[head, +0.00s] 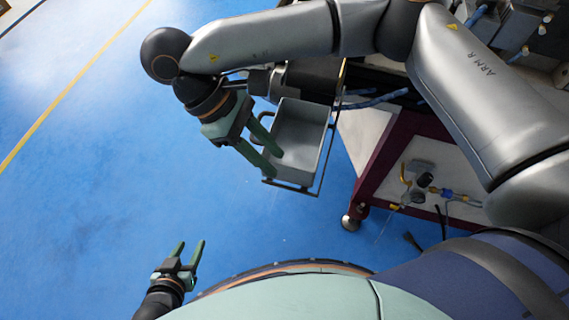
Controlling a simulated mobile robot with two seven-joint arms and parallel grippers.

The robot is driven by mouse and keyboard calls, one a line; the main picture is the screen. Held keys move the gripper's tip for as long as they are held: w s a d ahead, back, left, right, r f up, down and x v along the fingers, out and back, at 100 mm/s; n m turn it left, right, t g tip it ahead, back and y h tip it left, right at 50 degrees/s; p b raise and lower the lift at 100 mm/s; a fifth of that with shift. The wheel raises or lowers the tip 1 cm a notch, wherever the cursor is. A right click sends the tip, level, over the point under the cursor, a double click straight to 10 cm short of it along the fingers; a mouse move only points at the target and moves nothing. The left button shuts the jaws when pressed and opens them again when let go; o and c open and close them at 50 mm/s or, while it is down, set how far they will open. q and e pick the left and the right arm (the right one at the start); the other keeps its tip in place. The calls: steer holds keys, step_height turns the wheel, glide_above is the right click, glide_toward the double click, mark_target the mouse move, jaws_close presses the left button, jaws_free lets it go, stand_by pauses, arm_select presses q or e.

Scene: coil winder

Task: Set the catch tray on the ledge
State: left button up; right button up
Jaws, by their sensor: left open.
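The catch tray (299,128) is a grey, open-topped rectangular box. It lies within a dark wire frame (329,158) beside the machine, which may be the ledge. Whether the tray rests on the frame is not clear from above. My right gripper (273,164) reaches over the tray's left side, with its two green fingers visibly apart and their tips over the tray. Whether something is held between them is unclear. My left gripper (190,243) is open and empty at the bottom left, low over the floor and away from the tray.
The machine's base has a dark red frame post (376,167) and a caster (353,217) right of the tray. Hoses and fittings (423,181) hang on its white side panel. Blue floor (110,150) with a yellow line is clear to the left.

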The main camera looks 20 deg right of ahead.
steer(key=v, duration=0.6)
steer(key=shift+r, duration=0.2)
steer(key=shift+w, duration=0.1)
